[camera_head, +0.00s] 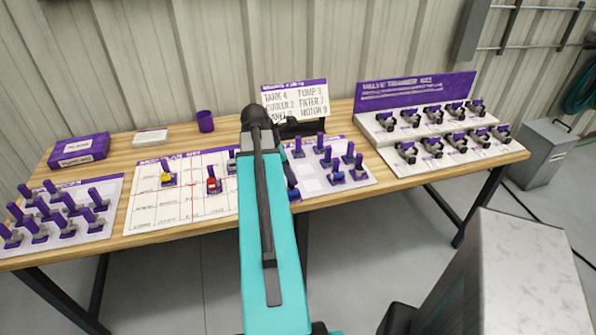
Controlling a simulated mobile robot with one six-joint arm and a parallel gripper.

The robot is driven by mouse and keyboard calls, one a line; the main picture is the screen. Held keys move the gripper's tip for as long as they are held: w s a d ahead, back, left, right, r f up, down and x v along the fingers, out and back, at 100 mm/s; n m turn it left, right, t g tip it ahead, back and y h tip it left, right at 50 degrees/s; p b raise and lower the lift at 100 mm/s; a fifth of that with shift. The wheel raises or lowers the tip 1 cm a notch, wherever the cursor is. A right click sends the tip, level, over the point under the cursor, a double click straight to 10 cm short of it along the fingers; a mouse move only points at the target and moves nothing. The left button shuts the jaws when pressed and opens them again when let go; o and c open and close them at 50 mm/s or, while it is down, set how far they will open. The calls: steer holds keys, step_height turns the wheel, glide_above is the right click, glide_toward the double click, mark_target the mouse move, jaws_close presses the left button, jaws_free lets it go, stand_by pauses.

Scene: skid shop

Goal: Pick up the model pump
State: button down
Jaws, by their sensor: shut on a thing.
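My arm reaches over the middle of the wooden bench, and its dark end parts, with my gripper (300,129), are at the back, just below the upright sign. The fingertips are not clear at this size. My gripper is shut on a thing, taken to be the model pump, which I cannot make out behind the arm. Small models with purple handles stand on a white board (310,184) right of the arm; one blue model (337,176) is clear, and another (292,192) is partly hidden by the arm.
The modular skid board (150,212) holds a yellow (168,179) and a red model (213,185). A board of purple pieces (70,240) is at left, with a purple box (78,149) and cup (205,121) behind. The valve display (415,97) is at right. A text sign (297,100) stands behind.

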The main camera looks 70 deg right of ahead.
steer(key=shift+w+a+r, duration=0.1)
steer(key=shift+w+a, duration=0.05)
steer(key=shift+a, duration=0.55)
steer(key=shift+w+a+r, duration=0.1)
steer(key=shift+a, duration=0.6)
steer(key=w+a+n, duration=0.1)
steer(key=w+a, duration=0.9)
steer(key=w, duration=0.3)
steer(key=w+a+n, duration=0.1)
steer(key=w+a, duration=0.9)
steer(key=w, duration=0.4)
steer(key=w+a+r, duration=0.1)
steer(key=w+a, duration=0.2)
steer(key=a, duration=0.7)
steer(key=w+a, duration=0.4)
steer(key=a, duration=0.7)
steer(key=w+a+r+n+h, duration=0.1)
steer(key=w+a, duration=0.3)
steer(key=a, duration=0.6)
steer(key=shift+w+a+r+t+b, duration=0.25)
steer(key=shift+a+r+t+b, duration=0.05)
steer(key=shift+a+r+b, duration=0.05)
steer(key=shift+d, duration=0.1)
